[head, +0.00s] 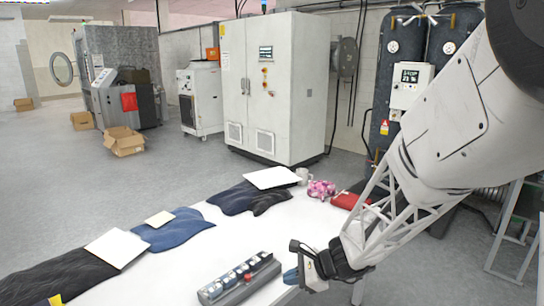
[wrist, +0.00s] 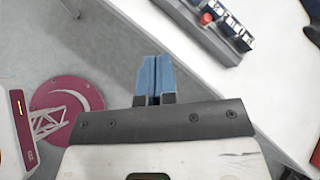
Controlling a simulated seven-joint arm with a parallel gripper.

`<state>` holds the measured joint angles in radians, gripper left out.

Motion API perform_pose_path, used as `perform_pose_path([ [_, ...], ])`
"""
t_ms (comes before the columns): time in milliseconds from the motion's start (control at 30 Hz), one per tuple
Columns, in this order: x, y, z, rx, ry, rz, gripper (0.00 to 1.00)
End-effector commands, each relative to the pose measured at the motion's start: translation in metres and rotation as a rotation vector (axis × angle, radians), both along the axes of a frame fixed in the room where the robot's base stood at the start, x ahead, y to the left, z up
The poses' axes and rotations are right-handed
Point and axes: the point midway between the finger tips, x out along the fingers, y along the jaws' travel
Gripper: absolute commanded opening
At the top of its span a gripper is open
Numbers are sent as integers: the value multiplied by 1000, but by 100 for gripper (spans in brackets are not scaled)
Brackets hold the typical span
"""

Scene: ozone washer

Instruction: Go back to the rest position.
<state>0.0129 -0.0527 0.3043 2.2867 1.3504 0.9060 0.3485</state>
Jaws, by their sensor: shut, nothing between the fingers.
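My gripper (head: 290,277) is at the lower right of the head view, just past the near right edge of the white table. In the wrist view its blue fingertips (wrist: 156,76) are together, with nothing between them. Nothing is held. The gripper is apart from the grey control box with several buttons (head: 241,279), which lies on the table to its left. That box also shows in the wrist view (wrist: 205,28), at the upper right.
The white table (head: 190,265) holds dark and blue garments, white cards, a mug (head: 302,176), a pink patterned item (head: 321,189) and a red item (head: 349,201). A tall white cabinet (head: 292,100) and dark tanks (head: 400,60) stand behind. Grey floor is open at left.

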Motion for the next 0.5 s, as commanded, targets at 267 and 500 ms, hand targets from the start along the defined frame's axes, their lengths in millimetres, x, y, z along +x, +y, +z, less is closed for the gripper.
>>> perform_pose_path([
  [267,-53,-10,44,-165,-155,251,0],
  [500,-98,-26,72,-323,-276,459,0],
])
